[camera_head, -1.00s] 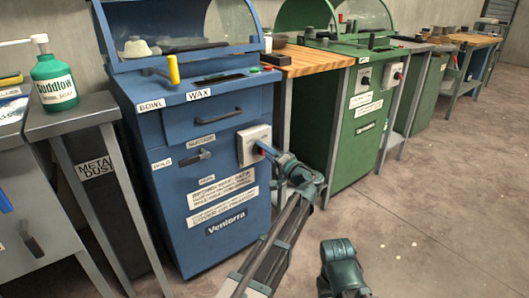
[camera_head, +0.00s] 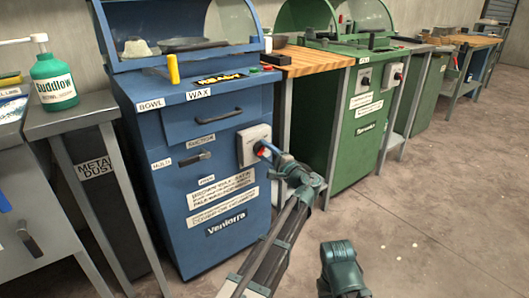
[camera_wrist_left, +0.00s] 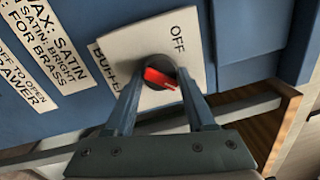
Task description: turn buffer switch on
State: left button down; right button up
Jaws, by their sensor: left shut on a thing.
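The buffer switch is a black knob with a red handle (camera_wrist_left: 160,78) on a pale plate marked OFF. The plate (camera_head: 248,137) sits on the front of the blue buffer machine (camera_head: 175,120). My left gripper (camera_wrist_left: 160,74) has a finger on each side of the knob and is shut on it; the fingers partly cover the plate's lower part. In the head view my left gripper (camera_head: 265,148) reaches the plate from the right. In the wrist view the red handle lies slanted. The display (camera_head: 217,79) on the machine top shows yellow lettering that reads READY.
A grey side table with a green bottle (camera_head: 55,82) stands left of the machine. A wooden-topped bench (camera_head: 308,62) and a green machine (camera_head: 350,125) stand to the right. The floor (camera_head: 430,210) in front is clear.

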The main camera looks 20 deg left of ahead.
pick_arm(q)
jog(key=shift+f, duration=0.1)
dwell(0.4)
jog(key=shift+c, duration=1.4)
grip_release()
jog(key=shift+s+d, duration=0.1)
pick_arm(e)
jog(key=shift+d, duration=0.1)
